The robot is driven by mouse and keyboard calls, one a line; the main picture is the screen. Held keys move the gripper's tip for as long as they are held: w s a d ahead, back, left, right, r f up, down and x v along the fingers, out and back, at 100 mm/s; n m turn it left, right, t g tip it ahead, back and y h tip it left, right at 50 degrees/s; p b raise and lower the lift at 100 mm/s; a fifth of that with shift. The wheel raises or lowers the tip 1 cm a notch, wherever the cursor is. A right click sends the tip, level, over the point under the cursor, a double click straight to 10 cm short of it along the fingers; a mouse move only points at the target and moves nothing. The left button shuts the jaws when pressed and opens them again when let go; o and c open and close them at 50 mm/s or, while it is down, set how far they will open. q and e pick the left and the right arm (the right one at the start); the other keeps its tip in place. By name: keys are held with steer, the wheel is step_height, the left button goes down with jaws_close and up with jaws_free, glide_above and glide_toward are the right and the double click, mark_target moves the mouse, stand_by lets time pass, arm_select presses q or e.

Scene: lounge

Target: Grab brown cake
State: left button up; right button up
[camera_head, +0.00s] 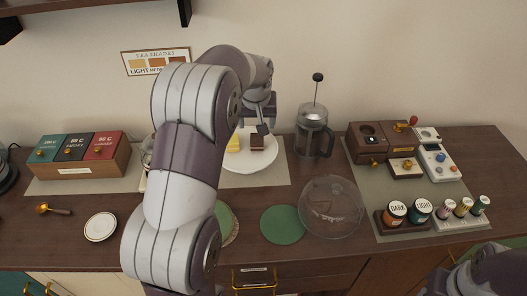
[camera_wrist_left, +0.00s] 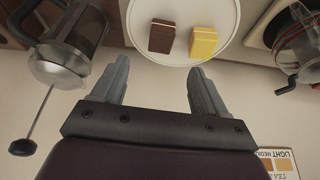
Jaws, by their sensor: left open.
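The brown cake (camera_head: 257,142) is a small dark block on a white plate (camera_head: 265,162) near the back of the counter. In the left wrist view the brown cake (camera_wrist_left: 161,37) and the yellow cake (camera_wrist_left: 204,42) lie beyond my fingertips, with a gap between the two cakes. My left gripper (camera_wrist_left: 156,75) is open and empty, its fingers apart and short of the cakes. In the head view the left gripper (camera_head: 262,124) hangs over the plate's back side. No right gripper fingers show.
A French press (camera_head: 314,132) stands close to the right of the plate. A clear glass dome (camera_head: 331,207) and a green round mat (camera_head: 283,225) are in front. A box of tins (camera_head: 80,155) is at the left. Labelled jars (camera_head: 395,212) stand at the right.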

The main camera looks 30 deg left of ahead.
mark_target(257, 138)
arm_select(q)
steer(key=p+x, duration=0.2)
steer(key=x, duration=0.9)
steer(key=shift+a, duration=0.2)
steer(key=shift+w+f, duration=0.2)
steer(key=c, duration=1.1)
